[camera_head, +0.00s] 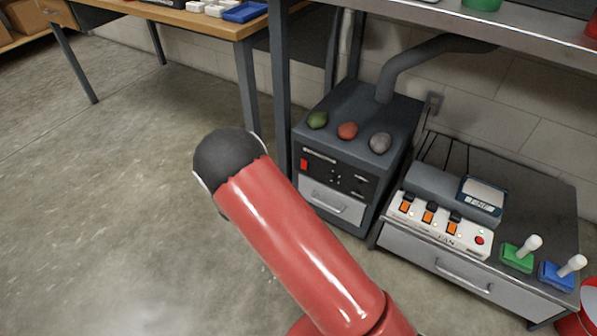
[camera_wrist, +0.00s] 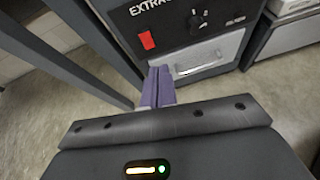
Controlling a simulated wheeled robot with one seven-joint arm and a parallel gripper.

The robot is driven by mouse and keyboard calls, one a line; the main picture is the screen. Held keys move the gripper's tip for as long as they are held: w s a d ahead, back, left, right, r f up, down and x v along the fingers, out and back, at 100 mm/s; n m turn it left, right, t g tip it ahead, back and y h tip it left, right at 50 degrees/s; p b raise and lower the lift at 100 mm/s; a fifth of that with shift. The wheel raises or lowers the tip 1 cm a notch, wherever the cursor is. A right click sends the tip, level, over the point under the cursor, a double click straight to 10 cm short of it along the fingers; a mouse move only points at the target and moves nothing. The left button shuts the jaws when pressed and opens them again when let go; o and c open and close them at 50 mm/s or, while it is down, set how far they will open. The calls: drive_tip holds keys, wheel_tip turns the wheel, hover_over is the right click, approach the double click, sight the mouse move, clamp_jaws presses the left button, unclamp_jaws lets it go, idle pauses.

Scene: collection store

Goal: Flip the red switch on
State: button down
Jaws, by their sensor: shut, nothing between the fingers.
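The red switch (camera_head: 304,164) is a small red rectangle on the dark front panel of the extractor box (camera_head: 334,172), near the panel's left edge. In the wrist view the red switch (camera_wrist: 147,41) sits just above the tips of my gripper (camera_wrist: 160,70). The purple fingers are shut together and empty, pointing toward the panel, with a visible gap in the picture between tips and switch. How far the tips are from the panel in depth I cannot tell. In the head view my gripper is hidden behind my red arm.
The extractor has a knob (camera_wrist: 196,22) and a drawer with a handle (camera_head: 324,207). Several coloured lumps lie on its top. To the right, a low cabinet (camera_head: 420,252) bears a white switch panel (camera_head: 427,226) and green and blue lever boxes. Metal legs stand left of the extractor.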

drive_tip(key=a+f+n, duration=0.1)
drive_tip(key=a+f, duration=0.1)
drive_tip(key=shift+w+f+n+t+y, duration=0.1)
drive_tip(key=shift+f+n+t+y, duration=0.25)
drive_tip(key=shift+n+t+y, duration=0.05)
drive_tip(key=shift+d, duration=0.1)
approach(304, 168)
drive_tip(key=f+x, duration=0.1)
drive_tip(key=x, duration=0.4)
drive_tip(key=shift+w+d, duration=0.3)
drive_tip(key=shift+w, duration=0.35)
drive_tip(key=shift+w+d+h+b, duration=0.15)
drive_tip(key=shift+h+b, duration=0.15)
drive_tip(key=shift+b, duration=0.1)
